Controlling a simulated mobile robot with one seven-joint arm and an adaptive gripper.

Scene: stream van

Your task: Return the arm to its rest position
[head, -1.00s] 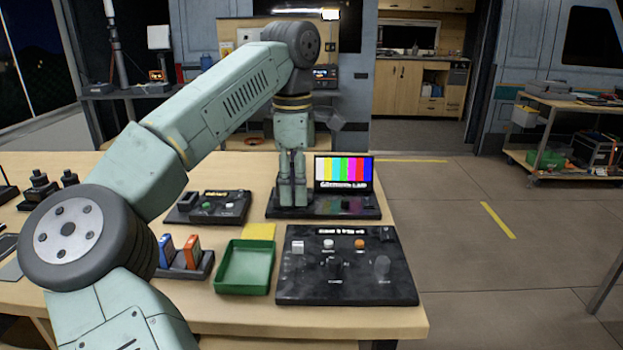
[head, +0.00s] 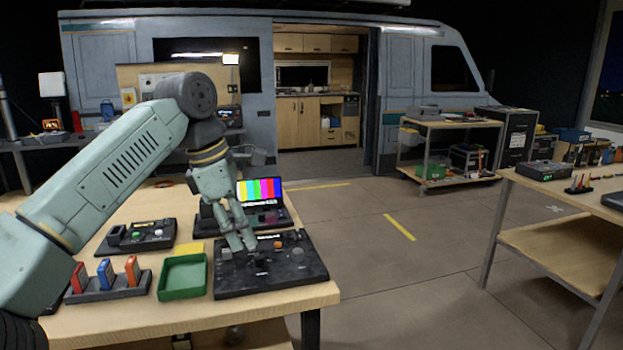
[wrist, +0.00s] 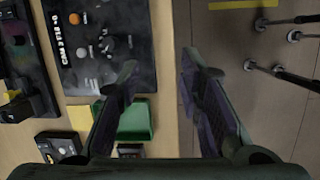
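My arm reaches in from the left in the head view, bent at a dark joint at the top and hanging down toward the table. My gripper (head: 240,240) is low in front of the colour-bar screen, over or close to the black control panel (head: 295,262); the height gap is hard to judge. In the wrist view my gripper (wrist: 159,62) has its two fingers well apart with nothing between them. The table's edge shows through the gap, and the panel (wrist: 120,72) lies to the left.
A green tray (head: 182,278), a rack with several coloured modules (head: 105,275), a switch box (head: 140,236) and the colour-bar screen (head: 262,191) stand on the wooden table (head: 318,293). Floor is open to the right, before a second table (head: 560,212) and a shelf cart (head: 445,124).

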